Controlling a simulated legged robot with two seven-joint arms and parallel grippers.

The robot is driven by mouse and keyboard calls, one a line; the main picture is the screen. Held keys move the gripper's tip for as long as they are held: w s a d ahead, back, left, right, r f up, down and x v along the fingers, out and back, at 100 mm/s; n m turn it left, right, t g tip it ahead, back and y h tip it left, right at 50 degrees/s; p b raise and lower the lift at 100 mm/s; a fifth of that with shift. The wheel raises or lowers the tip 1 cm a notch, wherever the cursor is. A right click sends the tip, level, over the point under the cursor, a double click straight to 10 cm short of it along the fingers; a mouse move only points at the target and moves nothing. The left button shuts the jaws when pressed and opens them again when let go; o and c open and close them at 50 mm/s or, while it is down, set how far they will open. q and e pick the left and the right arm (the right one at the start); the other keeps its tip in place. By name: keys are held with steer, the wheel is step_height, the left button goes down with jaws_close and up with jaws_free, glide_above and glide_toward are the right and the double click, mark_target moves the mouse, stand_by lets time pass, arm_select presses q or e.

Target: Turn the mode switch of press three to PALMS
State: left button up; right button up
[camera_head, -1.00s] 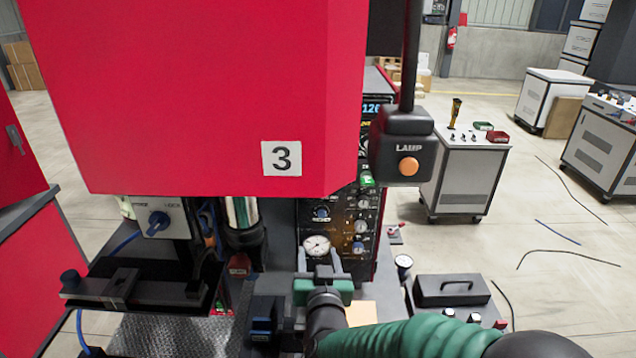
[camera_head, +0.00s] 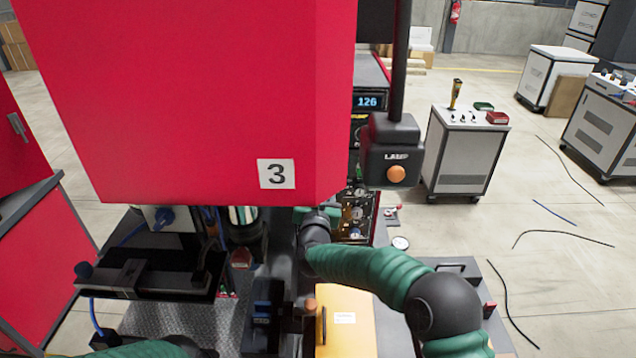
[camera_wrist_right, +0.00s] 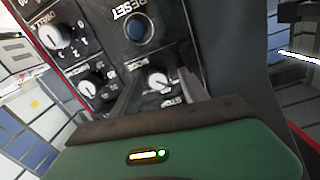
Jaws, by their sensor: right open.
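Press three shows in the head view as a big red housing (camera_head: 215,110) with a "3" label (camera_head: 276,174). Its dark control panel (camera_head: 357,215) is partly hidden behind my right arm. In the right wrist view, a small round switch (camera_wrist_right: 157,80) with a light pointer sits on the panel between my open fingers. Lettering around it is tilted and partly covered, so I cannot read its setting. My right gripper (camera_wrist_right: 158,88) is open around or just in front of this switch; contact cannot be told. In the head view its fingertips are hidden. My left gripper is out of view.
A blue RESET button (camera_wrist_right: 137,28), a large knob (camera_wrist_right: 53,37) and a smaller knob (camera_wrist_right: 91,86) lie close by on the panel. A yellow box (camera_head: 345,322) stands below my right arm.

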steer(key=shift+w+d, duration=0.2)
steer(key=shift+d, duration=0.1)
steer(key=shift+a, duration=0.2)
steer(key=c, duration=0.8)
jaws_close()
